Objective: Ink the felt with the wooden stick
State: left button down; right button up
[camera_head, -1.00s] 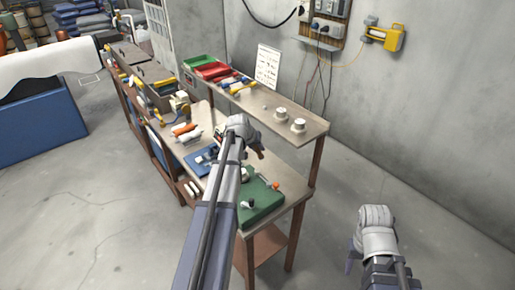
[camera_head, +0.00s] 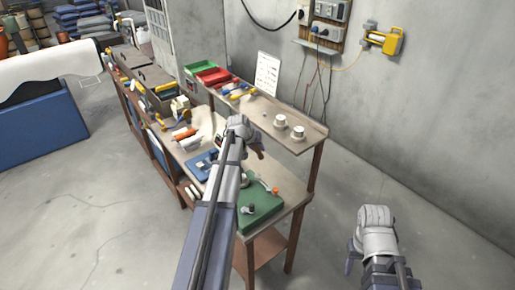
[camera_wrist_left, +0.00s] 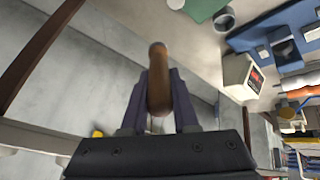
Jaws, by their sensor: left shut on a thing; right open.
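A brown wooden stick (camera_wrist_left: 158,80) stands between the fingers of my left gripper (camera_wrist_left: 160,105), which is shut on it; its rounded end shows in the left wrist view. In the head view my left gripper (camera_head: 246,140) hangs over the workbench, and a bit of brown shows beside it. No felt can be made out for certain. A white container with a red and black label (camera_wrist_left: 242,77) stands on the bench in the left wrist view. My right gripper (camera_head: 356,257) is open and empty, low over the floor right of the bench.
A green mat (camera_head: 268,207) lies at the bench's near end, partly behind my left arm. A blue tray (camera_wrist_left: 285,40) lies beyond it. Two white spools (camera_head: 281,120) stand on the raised shelf (camera_head: 310,140). Red and green bins (camera_head: 205,70) sit farther back. Floor right of the bench is clear.

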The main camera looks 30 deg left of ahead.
pick_arm(q)
jog(key=shift+f, duration=0.1)
dwell(0.5)
jog(key=shift+w+f+b, duration=0.1)
jog(key=shift+f+b, duration=0.85)
jog(key=shift+b, duration=0.05)
jog(key=shift+r, duration=0.1)
